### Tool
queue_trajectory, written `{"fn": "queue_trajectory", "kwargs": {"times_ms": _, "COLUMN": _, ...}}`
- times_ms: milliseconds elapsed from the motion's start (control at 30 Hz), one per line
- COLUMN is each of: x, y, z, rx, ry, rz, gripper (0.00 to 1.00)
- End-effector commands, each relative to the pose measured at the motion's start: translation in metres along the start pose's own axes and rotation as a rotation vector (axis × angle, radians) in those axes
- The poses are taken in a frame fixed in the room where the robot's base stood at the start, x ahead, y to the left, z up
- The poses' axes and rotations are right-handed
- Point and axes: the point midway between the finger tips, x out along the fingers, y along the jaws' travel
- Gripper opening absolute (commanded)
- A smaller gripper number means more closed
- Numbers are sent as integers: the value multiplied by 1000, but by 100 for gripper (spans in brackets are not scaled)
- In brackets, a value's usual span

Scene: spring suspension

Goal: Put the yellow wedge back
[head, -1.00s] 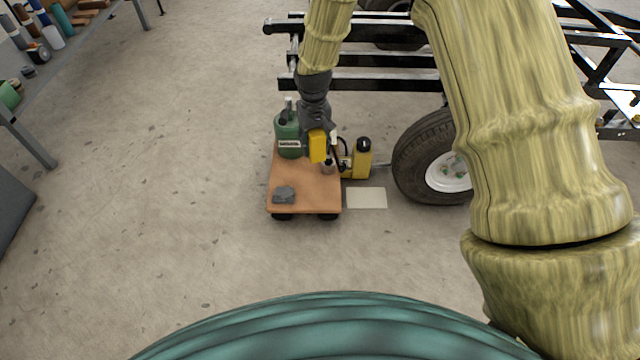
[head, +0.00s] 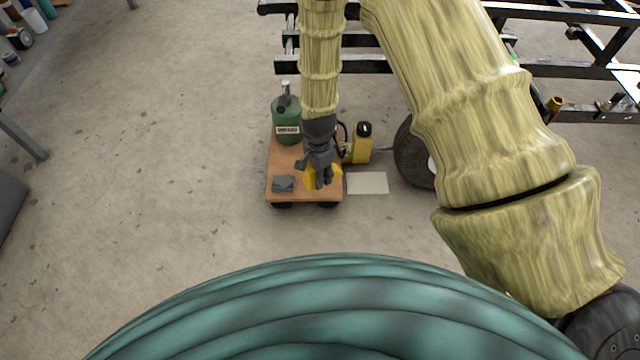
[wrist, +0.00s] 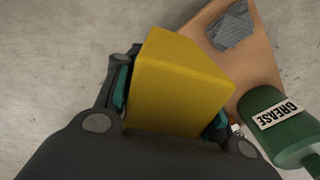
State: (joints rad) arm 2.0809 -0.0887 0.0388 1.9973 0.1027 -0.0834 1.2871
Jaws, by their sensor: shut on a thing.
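The yellow wedge (wrist: 178,82) is large in the wrist view, clasped between my gripper's two fingers. My gripper (head: 322,180) is shut on it. In the head view only bits of the wedge (head: 309,183) show around the dark fingers. The gripper points down over the right front part of a wooden board on casters (head: 284,158). The height of the wedge above the board is hard to judge. A pale square (head: 367,183) lies flat on the floor just right of the board.
Floor in front and left is clear.

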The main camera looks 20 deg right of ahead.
Motion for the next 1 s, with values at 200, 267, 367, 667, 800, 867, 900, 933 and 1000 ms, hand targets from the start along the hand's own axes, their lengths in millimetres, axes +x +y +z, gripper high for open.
{"fn": "queue_trajectory", "kwargs": {"times_ms": 200, "x": 29, "y": 40, "z": 9, "rx": 386, "ry": -1, "rz": 4, "gripper": 1}}
{"fn": "queue_trajectory", "kwargs": {"times_ms": 267, "x": 36, "y": 50, "z": 10, "rx": 493, "ry": -1, "rz": 4, "gripper": 1}}
{"fn": "queue_trajectory", "kwargs": {"times_ms": 367, "x": 46, "y": 66, "z": 12, "rx": 655, "ry": -2, "rz": 4, "gripper": 1}}
{"fn": "queue_trajectory", "kwargs": {"times_ms": 667, "x": 60, "y": 93, "z": 15, "rx": 930, "ry": -3, "rz": 0, "gripper": 1}}
{"fn": "queue_trajectory", "kwargs": {"times_ms": 800, "x": 64, "y": 84, "z": 12, "rx": 953, "ry": -3, "rz": -2, "gripper": 1}}
{"fn": "queue_trajectory", "kwargs": {"times_ms": 867, "x": 66, "y": 74, "z": 9, "rx": 953, "ry": -3, "rz": -4, "gripper": 1}}
{"fn": "queue_trajectory", "kwargs": {"times_ms": 900, "x": 68, "y": 66, "z": 7, "rx": 951, "ry": -2, "rz": -4, "gripper": 1}}
{"fn": "queue_trajectory", "kwargs": {"times_ms": 933, "x": 69, "y": 60, "z": 5, "rx": 952, "ry": -3, "rz": -4, "gripper": 1}}
{"fn": "queue_trajectory", "kwargs": {"times_ms": 1000, "x": 70, "y": 46, "z": 1, "rx": 951, "ry": -3, "rz": -5, "gripper": 1}}
